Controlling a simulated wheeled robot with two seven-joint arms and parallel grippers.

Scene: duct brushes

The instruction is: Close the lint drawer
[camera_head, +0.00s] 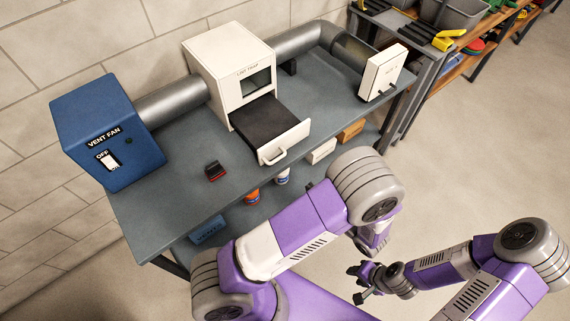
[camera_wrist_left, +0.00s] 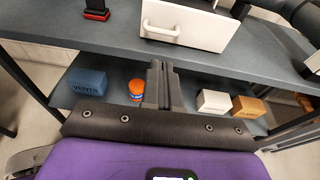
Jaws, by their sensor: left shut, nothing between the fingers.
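The lint drawer (camera_head: 288,143) is pulled well out of the white lint trap box (camera_head: 226,62), showing its dark inside. Its white front carries a bar handle (camera_head: 274,157). In the left wrist view, the drawer front (camera_wrist_left: 185,22) and its handle (camera_wrist_left: 159,28) are at the top. My left gripper (camera_wrist_left: 161,66) is shut and empty, below the handle in that picture and apart from it.
A blue vent fan box (camera_head: 108,130) and a pipe stand left of the trap. A white box (camera_head: 383,72) stands right. A small red-and-black object (camera_head: 214,171) lies on the bench (camera_head: 185,205). Below are an orange-capped container (camera_wrist_left: 136,89) and several boxes.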

